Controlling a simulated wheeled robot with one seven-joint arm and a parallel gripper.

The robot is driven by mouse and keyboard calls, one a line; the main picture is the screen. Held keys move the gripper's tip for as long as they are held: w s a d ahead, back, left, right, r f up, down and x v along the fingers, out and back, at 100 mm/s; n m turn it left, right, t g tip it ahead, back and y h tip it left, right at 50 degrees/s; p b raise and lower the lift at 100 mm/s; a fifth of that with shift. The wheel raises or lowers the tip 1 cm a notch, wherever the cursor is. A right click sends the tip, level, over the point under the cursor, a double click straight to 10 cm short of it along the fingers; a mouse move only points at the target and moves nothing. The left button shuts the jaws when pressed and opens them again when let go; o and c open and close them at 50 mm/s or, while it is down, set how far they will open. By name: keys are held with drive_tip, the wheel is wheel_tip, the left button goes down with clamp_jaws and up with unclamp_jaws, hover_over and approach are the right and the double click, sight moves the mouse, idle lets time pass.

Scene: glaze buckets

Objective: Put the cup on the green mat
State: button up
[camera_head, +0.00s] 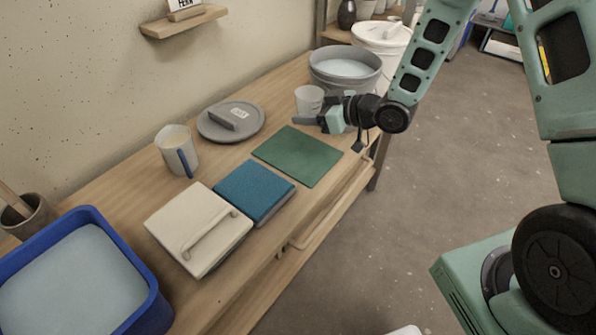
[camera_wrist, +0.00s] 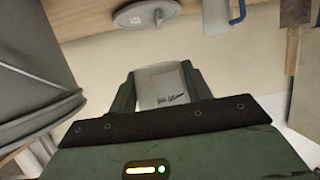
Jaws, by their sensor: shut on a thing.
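A pale cup (camera_head: 309,98) is at the far end of the bench, beside the grey bucket. My gripper (camera_head: 309,119) is shut on it, coming in from the right. In the wrist view the cup (camera_wrist: 162,88) sits between the two fingers, with a small dark mark on its side. I cannot tell whether its base touches the bench. The green mat (camera_head: 298,156) lies flat and bare on the bench, nearer than the cup. My gripper is just beyond the mat's far edge.
A grey bucket (camera_head: 345,72) stands close behind the cup. A blue block (camera_head: 254,188), a cream lidded box (camera_head: 198,229) and a blue tub (camera_head: 75,275) are nearer.

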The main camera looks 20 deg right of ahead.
sight(305, 166)
drive_tip(key=f+n+g+b, duration=0.1)
drive_tip(key=f+b, duration=0.1)
drive_tip(key=f, duration=0.3)
drive_tip(key=f+n+g+y+b, duration=0.1)
drive_tip(key=f+b, duration=0.2)
drive_tip(key=f, duration=0.1)
drive_tip(key=s+a+f+n+y+b, duration=0.1)
drive_tip(key=f+b, duration=0.1)
drive_tip(key=f, duration=0.3)
drive_tip(key=shift+s+f+g+b, duration=0.1)
drive_tip(key=shift+f+g+b, duration=0.2)
drive_tip(key=shift+g, duration=0.1)
drive_tip(key=shift+f, duration=0.2)
drive_tip(key=o, duration=1.4)
drive_tip(key=shift+r, duration=0.15)
